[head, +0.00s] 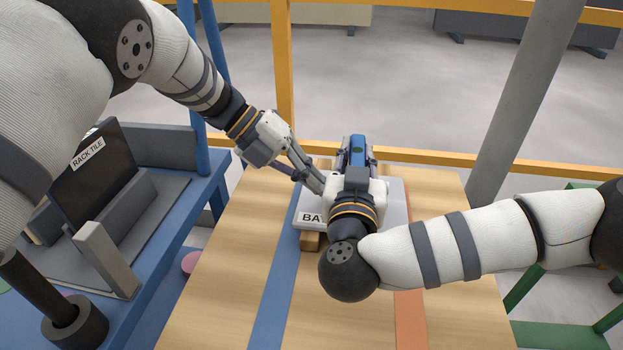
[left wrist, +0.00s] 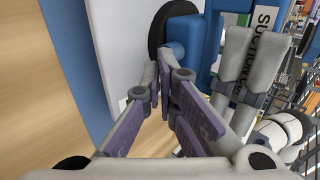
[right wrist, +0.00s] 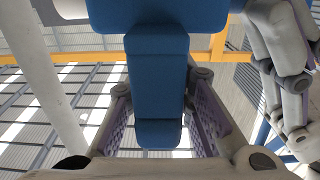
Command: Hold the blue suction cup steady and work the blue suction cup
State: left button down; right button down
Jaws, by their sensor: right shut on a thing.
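The blue suction cup (head: 357,148) stands upright above a grey slab (head: 395,198). Its blue handle (right wrist: 158,85) is between the pads of my right gripper (right wrist: 160,125), which is shut on it. In the head view my right gripper (head: 357,168) hides much of the tool. My left gripper (head: 318,186) is just left of the cup, over the slab. In the left wrist view the left fingertips (left wrist: 166,80) come close together with nothing seen between them. They are right by a small blue part (left wrist: 174,52) near a black round pad (left wrist: 174,24); contact is unclear.
The slab, with a partly hidden label, rests on a wooden block (head: 311,241) on the wooden table (head: 225,300). A blue bench with a rack labelled RACK TILE (head: 88,152) stands left. A grey post (head: 525,90) and yellow rails are behind. The table front is clear.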

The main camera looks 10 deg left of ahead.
pick_arm(q)
jog(key=shift+d+r, duration=0.1)
jog(key=shift+d, duration=0.05)
dwell(0.4)
jog(key=v, duration=1)
dwell(0.6)
jog(key=x, duration=0.5)
jog(key=a+f+x, duration=0.1)
jog(key=x, duration=0.2)
jog(key=shift+d+f, duration=0.1)
jog(key=shift+f, duration=0.2)
jog(key=shift+d, duration=0.1)
